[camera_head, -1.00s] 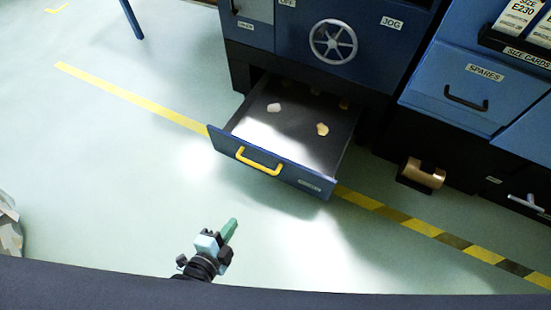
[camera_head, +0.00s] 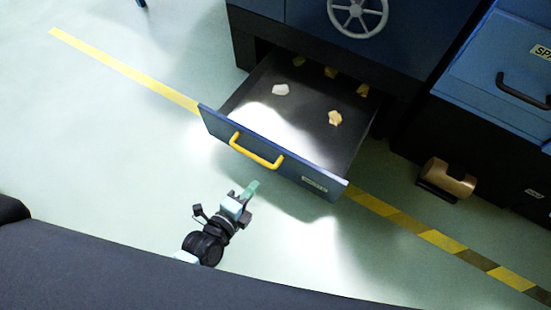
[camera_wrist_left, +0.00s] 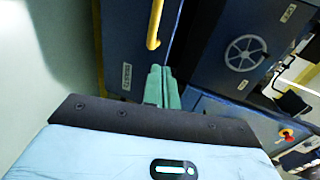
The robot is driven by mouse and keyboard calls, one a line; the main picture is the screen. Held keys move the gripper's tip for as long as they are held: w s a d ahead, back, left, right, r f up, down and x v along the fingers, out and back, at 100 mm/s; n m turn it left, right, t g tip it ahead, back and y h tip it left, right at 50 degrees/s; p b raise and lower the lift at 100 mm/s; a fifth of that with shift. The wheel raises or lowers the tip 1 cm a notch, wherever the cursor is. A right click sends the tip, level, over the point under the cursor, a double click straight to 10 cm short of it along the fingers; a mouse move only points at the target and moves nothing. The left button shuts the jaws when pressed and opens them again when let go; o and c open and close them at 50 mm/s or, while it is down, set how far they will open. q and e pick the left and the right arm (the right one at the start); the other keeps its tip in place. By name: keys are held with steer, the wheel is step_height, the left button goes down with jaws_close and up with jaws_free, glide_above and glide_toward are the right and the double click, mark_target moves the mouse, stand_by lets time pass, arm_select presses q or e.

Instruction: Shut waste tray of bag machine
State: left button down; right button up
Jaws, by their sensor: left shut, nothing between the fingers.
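The waste tray (camera_head: 300,140) is a dark drawer pulled out from the bottom of the blue bag machine (camera_head: 300,20). Its blue front has a yellow handle (camera_head: 255,152) and a small label. Several pale and yellow scraps (camera_head: 335,118) lie in it. My left gripper (camera_head: 253,187) is shut and empty, its green fingertips just in front of the tray front, below the handle in the head view. In the left wrist view the shut green fingers (camera_wrist_left: 162,86) point toward the tray front (camera_wrist_left: 127,50), with the yellow handle (camera_wrist_left: 154,28) just beyond them. My right gripper is not in view.
A blue cabinet (camera_head: 500,65) with a dark handle stands to the right. A brown roll (camera_head: 447,180) sits low at its base. Yellow tape (camera_head: 120,68) and striped tape (camera_head: 430,235) mark the floor. The floor left of the tray is clear.

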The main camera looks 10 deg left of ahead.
arm_select(q)
steer(key=b, duration=0.4)
glide_toward(281, 153)
steer(key=x, duration=0.5)
steer(key=shift+s+f, duration=0.15)
steer(key=shift+f, duration=0.15)
steer(key=shift+w+d+b, duration=0.2)
steer(key=shift+w+b, duration=0.25)
steer(key=shift+w, duration=0.35)
steer(key=shift+r, duration=0.1)
